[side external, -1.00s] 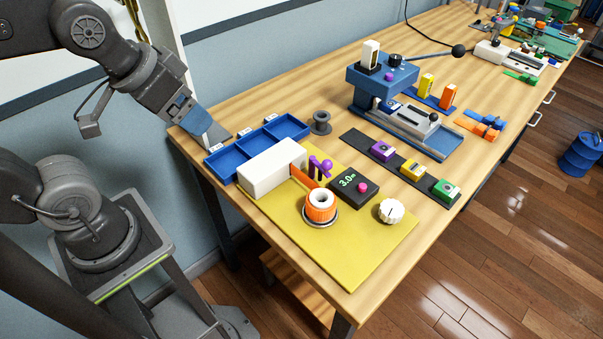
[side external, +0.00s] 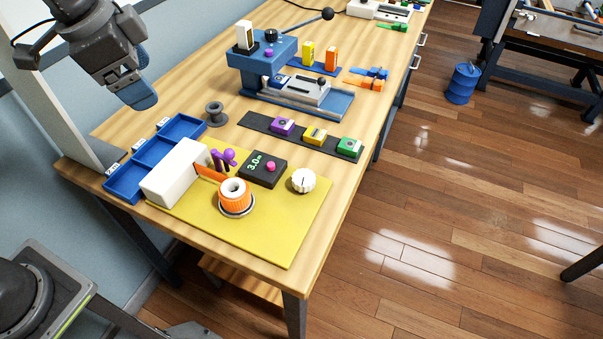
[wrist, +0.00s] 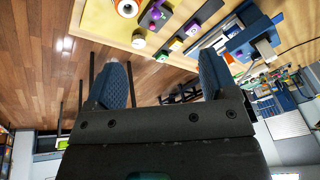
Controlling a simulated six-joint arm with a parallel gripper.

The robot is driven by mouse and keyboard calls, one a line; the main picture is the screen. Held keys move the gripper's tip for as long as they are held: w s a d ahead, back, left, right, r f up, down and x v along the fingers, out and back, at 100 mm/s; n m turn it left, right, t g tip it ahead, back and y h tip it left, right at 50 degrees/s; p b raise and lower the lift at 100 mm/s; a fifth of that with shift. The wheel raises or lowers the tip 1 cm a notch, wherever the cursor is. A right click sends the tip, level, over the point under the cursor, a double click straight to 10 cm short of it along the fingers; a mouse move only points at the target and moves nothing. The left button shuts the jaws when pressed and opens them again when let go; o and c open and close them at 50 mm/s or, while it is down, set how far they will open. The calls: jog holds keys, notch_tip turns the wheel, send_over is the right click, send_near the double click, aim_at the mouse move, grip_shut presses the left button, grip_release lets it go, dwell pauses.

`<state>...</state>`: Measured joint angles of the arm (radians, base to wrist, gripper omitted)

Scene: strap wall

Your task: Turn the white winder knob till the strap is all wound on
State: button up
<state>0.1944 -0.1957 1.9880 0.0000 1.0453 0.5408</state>
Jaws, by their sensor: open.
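The white winder knob (side external: 303,180) stands on the right part of the yellow mat (side external: 270,235), and also shows at the top of the wrist view (wrist: 139,43). The orange strap (side external: 208,174) runs from the white box (side external: 174,172) to the winder (side external: 236,198), where orange strap is wound around a white core. A black counter (side external: 263,168) reading 3.0 has a pink button. My gripper (wrist: 163,82) is open and empty, its blue fingers wide apart. In the side view it hangs above the back left of the bench, well away from the knob.
A blue tray (side external: 127,184) with compartments lies behind the white box. A purple clamp-like piece (side external: 224,158) stands by the strap. A grey spool (side external: 215,114), a blue press (side external: 268,60) and a dark strip (side external: 250,122) with coloured blocks stand farther back. The mat's front is clear.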

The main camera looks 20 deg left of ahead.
jog(key=w+d+f+m+g, duration=0.2)
jog(key=w+d+f+m, duration=0.1)
jog(key=w+d+m, duration=0.4)
jog(key=m+g, duration=0.1)
jog(key=m, duration=0.6)
send_near(304, 177)
jog(key=shift+y, duration=0.3)
jog(key=f, duration=0.9)
jog(key=shift+w+d+f, duration=0.1)
jog(key=shift+d+f, duration=0.1)
jog(key=shift+d, duration=0.05)
jog(key=c, duration=0.9)
jog(key=shift+c, duration=0.2)
jog(key=shift+n, duration=0.6)
